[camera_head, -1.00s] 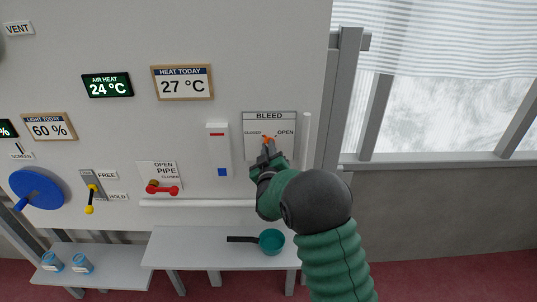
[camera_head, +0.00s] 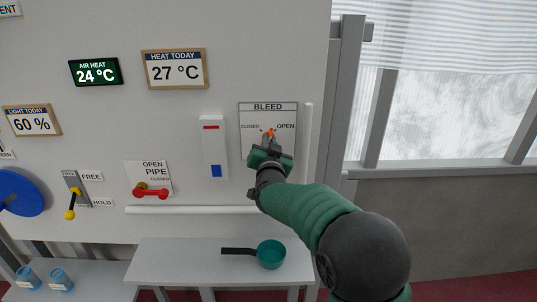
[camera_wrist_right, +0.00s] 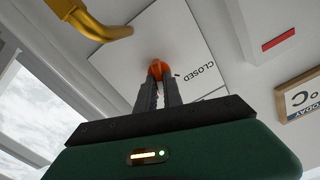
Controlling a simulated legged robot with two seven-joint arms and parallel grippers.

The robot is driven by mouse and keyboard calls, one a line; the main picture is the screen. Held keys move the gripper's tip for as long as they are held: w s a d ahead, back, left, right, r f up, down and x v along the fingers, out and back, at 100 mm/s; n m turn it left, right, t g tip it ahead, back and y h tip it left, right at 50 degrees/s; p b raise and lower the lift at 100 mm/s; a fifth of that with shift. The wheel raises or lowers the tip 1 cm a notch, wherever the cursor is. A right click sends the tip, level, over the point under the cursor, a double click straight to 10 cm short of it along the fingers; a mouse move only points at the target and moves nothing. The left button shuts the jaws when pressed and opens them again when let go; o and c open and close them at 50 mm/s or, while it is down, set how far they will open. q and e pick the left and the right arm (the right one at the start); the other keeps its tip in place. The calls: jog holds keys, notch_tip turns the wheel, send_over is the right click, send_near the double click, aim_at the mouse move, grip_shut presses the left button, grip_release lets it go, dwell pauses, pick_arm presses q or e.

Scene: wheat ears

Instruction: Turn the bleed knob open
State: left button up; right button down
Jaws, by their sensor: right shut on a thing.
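The bleed knob (camera_head: 268,132) is a small orange knob on the white BLEED plate (camera_head: 286,117), between the CLOSED label on the left and the OPEN label on the right. My right gripper (camera_head: 268,137) reaches up to the plate and is shut on the knob. In the right wrist view the orange knob (camera_wrist_right: 156,70) shows between the dark fingertips (camera_wrist_right: 157,84), with the CLOSED label beside it. The fingers hide most of the knob, so its exact angle is hard to tell. My left gripper is not in view.
A slider panel (camera_head: 214,148) with a blue block is left of the plate. A red pipe handle (camera_head: 151,193), a yellow lever (camera_head: 70,208) and a blue wheel (camera_head: 22,192) are farther left. A teal pan (camera_head: 270,254) lies on the shelf (camera_head: 180,260) below. A brass pipe (camera_wrist_right: 90,22) shows in the wrist view.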

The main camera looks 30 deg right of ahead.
jog(key=shift+f+m+b, duration=0.15)
jog(key=shift+m+b, duration=2.1)
jog(key=shift+m, duration=0.15)
jog(key=c, duration=1.8)
grip_release()
jog(key=shift+c, duration=0.2)
jog(key=o, duration=0.4)
jog(key=shift+w+d, duration=0.15)
jog(key=shift+c, duration=0.2)
